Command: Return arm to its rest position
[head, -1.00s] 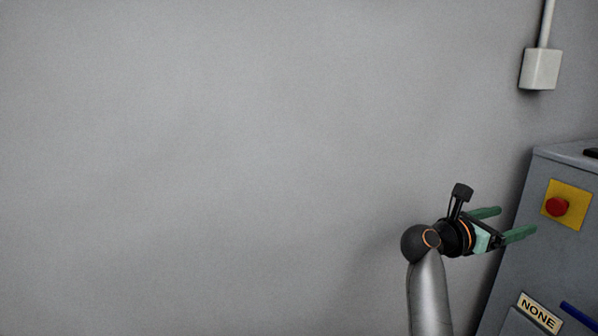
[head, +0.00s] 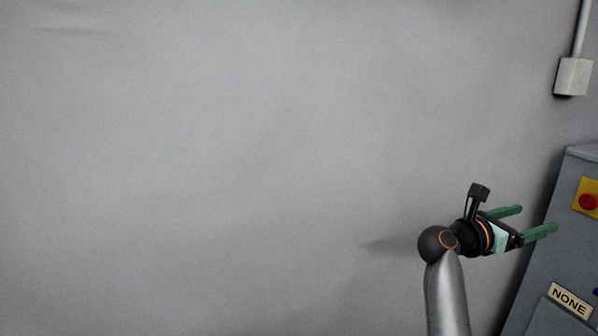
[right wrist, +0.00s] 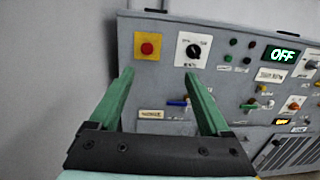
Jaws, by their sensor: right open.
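My right gripper (head: 531,221) is at the lower right of the head view, at the end of my grey arm. Its two green fingers are spread apart with nothing between them, and they point right toward a grey control cabinet (head: 540,270). In the right wrist view the open fingers (right wrist: 160,95) point at the cabinet's front panel (right wrist: 222,75). I cannot tell the exact gap to the panel, but no contact shows. My left gripper is in neither view.
The cabinet carries a red button on a yellow plate (head: 588,200), a black rotary switch (right wrist: 193,50), a lit "OFF" display (right wrist: 284,55), coloured buttons and a "NONE" label (head: 570,299). A white wall box (head: 573,76) hangs above. The grey wall at left is bare.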

